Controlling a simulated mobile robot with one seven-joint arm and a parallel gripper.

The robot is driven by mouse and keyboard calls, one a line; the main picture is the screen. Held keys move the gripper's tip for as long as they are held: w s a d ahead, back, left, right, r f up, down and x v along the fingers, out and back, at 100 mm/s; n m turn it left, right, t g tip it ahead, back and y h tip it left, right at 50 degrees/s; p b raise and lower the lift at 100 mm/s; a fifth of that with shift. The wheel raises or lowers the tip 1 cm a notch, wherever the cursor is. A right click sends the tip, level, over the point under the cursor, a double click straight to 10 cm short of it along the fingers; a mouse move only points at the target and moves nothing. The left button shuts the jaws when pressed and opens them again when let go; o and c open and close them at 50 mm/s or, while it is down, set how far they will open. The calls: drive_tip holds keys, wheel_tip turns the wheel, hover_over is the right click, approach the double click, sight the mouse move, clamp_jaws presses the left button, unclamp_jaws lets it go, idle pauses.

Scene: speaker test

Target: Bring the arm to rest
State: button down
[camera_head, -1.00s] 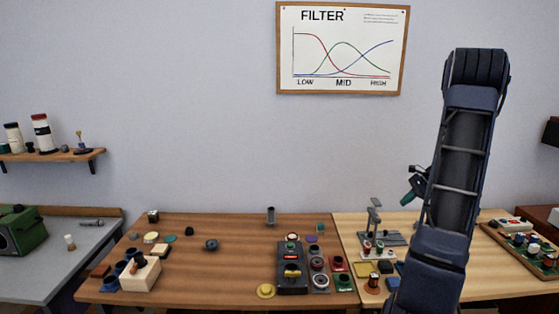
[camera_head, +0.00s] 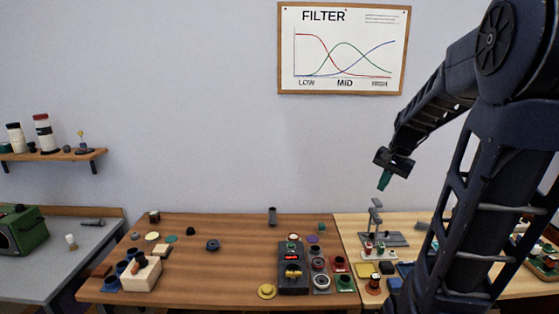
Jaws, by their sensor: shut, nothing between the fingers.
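My arm (camera_head: 487,190) rises along the right side of the picture and bends at the top, with its forearm slanting down to the left. My gripper (camera_head: 384,182) hangs at the end of it, in front of the wall and above the right part of the bench. It points down, with green fingertips that are shut and hold nothing. It is apart from everything on the table.
Below my gripper stands a small grey press (camera_head: 375,222) on the pale table. A dark test box (camera_head: 293,268) and several small parts sit on the brown table (camera_head: 225,285). A wooden block holder (camera_head: 141,273) is at left. The air left of my gripper is clear.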

drive_tip(key=s+a+r+n+t+h, duration=0.1)
drive_tip(key=s+a+n, duration=0.1)
drive_tip(key=s, duration=0.5)
drive_tip(key=s+a+r+n+t+h, duration=0.1)
drive_tip(key=s+a+n, duration=0.1)
drive_tip(key=s+n, duration=0.3)
drive_tip(key=s, duration=0.2)
drive_tip(key=shift+s+a, duration=0.35)
drive_tip(key=shift+a, duration=0.05)
